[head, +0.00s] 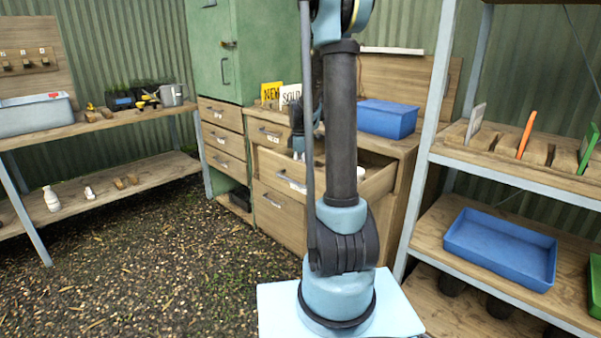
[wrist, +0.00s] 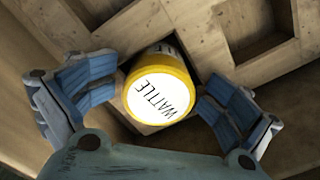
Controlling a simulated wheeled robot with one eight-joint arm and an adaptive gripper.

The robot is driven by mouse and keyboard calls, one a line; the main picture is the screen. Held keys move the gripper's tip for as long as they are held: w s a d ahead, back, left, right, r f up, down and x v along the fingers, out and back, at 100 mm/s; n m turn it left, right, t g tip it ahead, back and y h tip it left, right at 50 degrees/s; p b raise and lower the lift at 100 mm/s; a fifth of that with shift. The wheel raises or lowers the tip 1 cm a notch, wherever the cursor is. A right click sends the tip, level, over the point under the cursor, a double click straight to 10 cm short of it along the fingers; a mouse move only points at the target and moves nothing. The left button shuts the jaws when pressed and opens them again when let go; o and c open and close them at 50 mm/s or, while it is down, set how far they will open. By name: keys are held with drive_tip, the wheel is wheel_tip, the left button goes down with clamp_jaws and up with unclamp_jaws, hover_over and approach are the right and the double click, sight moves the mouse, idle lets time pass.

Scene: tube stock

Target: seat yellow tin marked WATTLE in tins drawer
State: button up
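The yellow tin marked WATTLE (wrist: 160,97) shows its white lettered lid in the wrist view. It is at a square recess in the wooden insert (wrist: 205,35) of the open drawer (head: 375,186); how deep it sits is hard to tell. My gripper (wrist: 158,88) has its two blue-padded fingers spread on either side of the tin, with small gaps showing. In the head view, my gripper (head: 298,145) is partly hidden behind my arm, over the drawer, and the tin cannot be seen.
Another square recess (wrist: 258,25), apparently empty, lies beside the tin. A blue bin (head: 387,118) and the NEW sign (head: 271,94) and SOLD sign (head: 290,95) stand on the cabinet top. A metal-framed shelf (head: 425,150) stands close on the right.

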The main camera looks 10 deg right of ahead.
drive_tip(key=shift+s+r, duration=0.15)
drive_tip(key=shift+r, duration=0.1)
drive_tip(key=r, duration=1.1)
drive_tip(key=shift+w+r, duration=0.2)
drive_tip(key=shift+r, duration=0.05)
drive_tip(key=shift+s, duration=0.1)
